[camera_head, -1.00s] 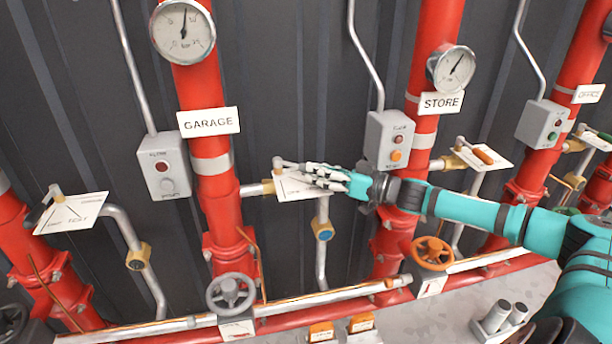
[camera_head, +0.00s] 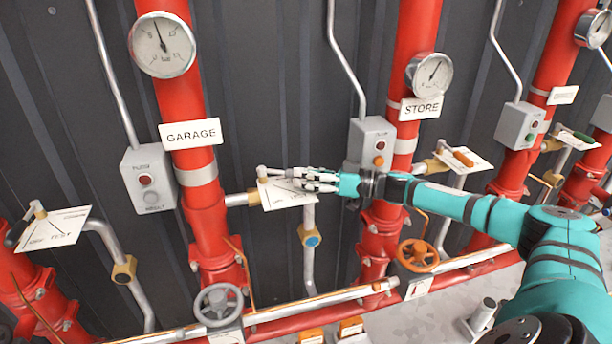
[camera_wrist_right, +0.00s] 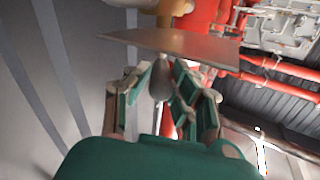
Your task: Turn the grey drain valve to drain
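The grey drain valve (camera_head: 262,172) sits on the side branch of the red GARAGE pipe, above a tilted white label plate (camera_head: 285,196). Its lever points right, toward my right gripper. My right gripper (camera_head: 297,180) is at the lever's free end, with its arm coming in from the right. In the right wrist view the grey handle (camera_wrist_right: 161,84) stands between the finger pads of the open gripper (camera_wrist_right: 162,97), with narrow gaps on both sides. Contact is hard to tell. The plate (camera_wrist_right: 175,47) lies just beyond the fingers. My left gripper is out of view.
A grey switch box (camera_head: 370,143) on the STORE pipe stands close to my right wrist. The GARAGE pipe (camera_head: 180,100) and its gauge (camera_head: 162,45) are left of the valve. A grey handwheel (camera_head: 218,305) and an orange handwheel (camera_head: 418,256) sit lower down.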

